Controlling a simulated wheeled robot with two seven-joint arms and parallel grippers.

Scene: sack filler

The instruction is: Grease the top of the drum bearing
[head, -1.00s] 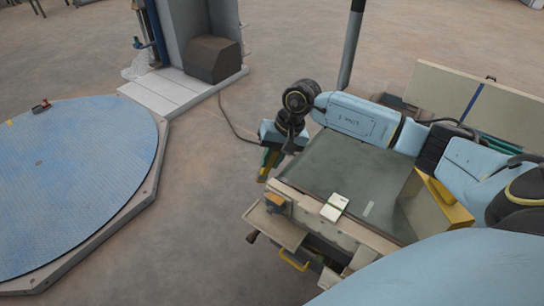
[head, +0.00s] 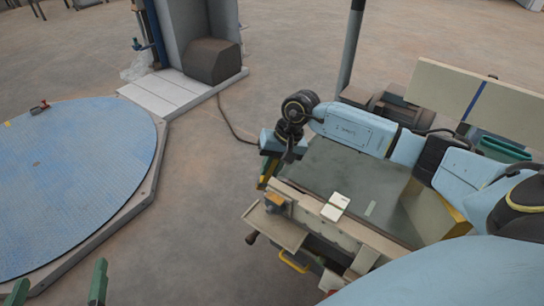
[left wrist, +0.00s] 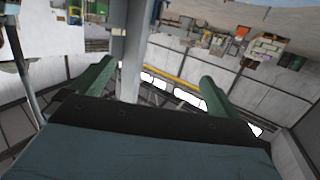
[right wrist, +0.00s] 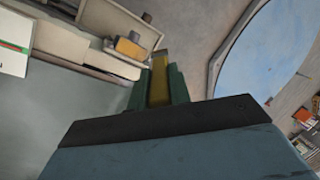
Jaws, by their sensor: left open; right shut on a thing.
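My right gripper (head: 266,172) hangs at the left edge of a grey-topped work table (head: 345,185). In the right wrist view its green fingers (right wrist: 159,75) are shut on a yellow, flat-sided thing (right wrist: 158,92), which I cannot identify for sure. My left gripper (head: 58,278) shows at the bottom left of the head view. The left wrist view shows its two green fingers (left wrist: 155,75) wide apart with nothing between them. I cannot pick out the drum bearing in any view.
A blue round platform (head: 75,190) lies at the left. A grey machine (head: 205,45) with a dark box (head: 212,62) stands behind it. On the table's front side are a white card (head: 335,206), an orange block (head: 274,202) and a yellow handle (head: 293,261).

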